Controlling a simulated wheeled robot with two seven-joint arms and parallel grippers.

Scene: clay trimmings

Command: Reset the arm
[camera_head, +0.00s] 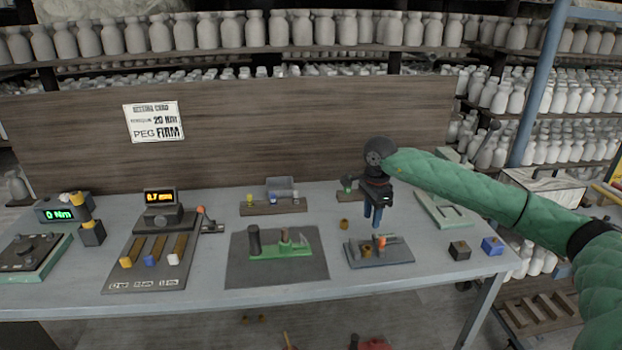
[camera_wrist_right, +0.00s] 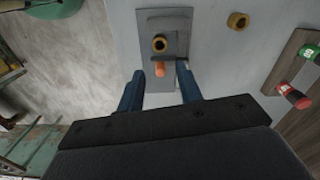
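My right arm, in a green sleeve (camera_head: 460,180), reaches in from the right in the head view. Its gripper (camera_head: 373,222) points down above a grey fixture plate (camera_head: 385,251) on the right half of the table. In the right wrist view the blue fingers (camera_wrist_right: 160,72) are apart with nothing held between them. My left arm and gripper are not in the head view.
The grey table (camera_head: 205,297) also carries a dark mat with a green fixture (camera_head: 280,251), a gauge display (camera_head: 161,197), a green readout box (camera_head: 63,212) and, at right, a black block (camera_head: 459,250) and a blue block (camera_head: 492,245). A loose brass ring (camera_head: 344,224) lies near the gripper.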

